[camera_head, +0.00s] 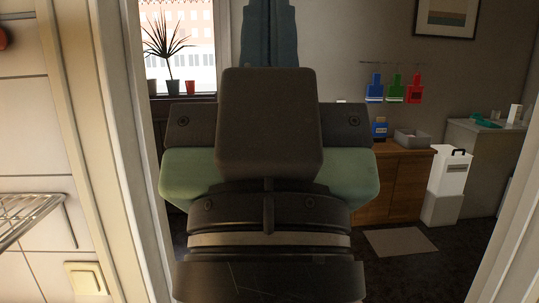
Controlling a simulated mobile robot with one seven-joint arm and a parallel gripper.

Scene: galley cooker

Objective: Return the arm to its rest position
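My arm fills the middle of the head view, rising from the bottom edge. Its dark ringed wrist leads to the wide hand of my gripper (268,130), with pale green sides and a dark block in front. I see the hand from behind. Its fingers are hidden, so I cannot tell whether they are open or shut, or whether they hold anything.
A doorway frame (110,150) stands close on the left, with a wire rack (25,215) beside it. Beyond are a wooden cabinet (400,180), a white container (450,172), a floor mat (400,242) and a potted plant (168,45) at the window.

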